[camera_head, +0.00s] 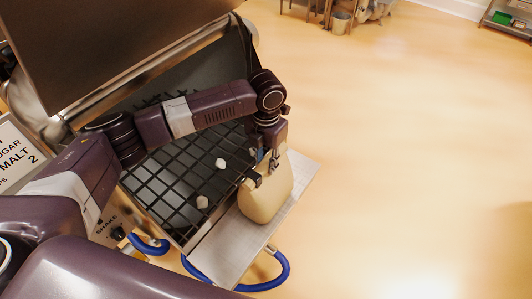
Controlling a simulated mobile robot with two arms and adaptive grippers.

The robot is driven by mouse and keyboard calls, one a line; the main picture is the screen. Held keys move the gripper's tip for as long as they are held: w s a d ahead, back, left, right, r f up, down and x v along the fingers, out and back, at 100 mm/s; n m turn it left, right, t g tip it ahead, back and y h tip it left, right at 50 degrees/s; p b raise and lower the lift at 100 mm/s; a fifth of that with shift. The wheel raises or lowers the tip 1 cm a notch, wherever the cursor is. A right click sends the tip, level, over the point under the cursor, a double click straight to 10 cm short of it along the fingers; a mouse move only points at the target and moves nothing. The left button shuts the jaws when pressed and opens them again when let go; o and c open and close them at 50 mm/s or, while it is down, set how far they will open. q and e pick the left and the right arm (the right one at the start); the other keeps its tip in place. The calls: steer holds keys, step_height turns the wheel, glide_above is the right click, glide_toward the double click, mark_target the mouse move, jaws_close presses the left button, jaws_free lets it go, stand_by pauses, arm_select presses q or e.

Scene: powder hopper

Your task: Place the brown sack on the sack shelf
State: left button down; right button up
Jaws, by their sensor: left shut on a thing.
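The sack (266,198), light tan-brown, stands upright at the right side of the hopper. Its base appears to be on or just over the metal sack shelf (217,252), but I cannot tell whether it bears its weight there. My left gripper (263,171) reaches over the hopper from the left and is shut on the top of the sack. The gripper and wrist hide part of the sack's top. My right gripper is not in view.
The hopper's black grid (165,184) holds two whitish lumps, one (221,164) near the middle and one (203,201) lower. The raised brown lid (110,40) stands behind. Blue hose (272,284) loops below the shelf.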

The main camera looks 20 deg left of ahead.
arm_select(q)
steer(key=shift+w, duration=0.15)
steer(key=c, duration=1.8)
jaws_free()
steer(key=shift+s+f, duration=0.2)
steer(key=shift+c, duration=0.2)
steer(key=shift+o, duration=1.2)
steer(key=shift+s, duration=0.1)
steer(key=shift+r, duration=0.15)
steer(key=shift+r+b, duration=0.3)
steer(key=shift+r, duration=0.1)
step_height(320, 180, up, 11)
steer(key=b, duration=0.3)
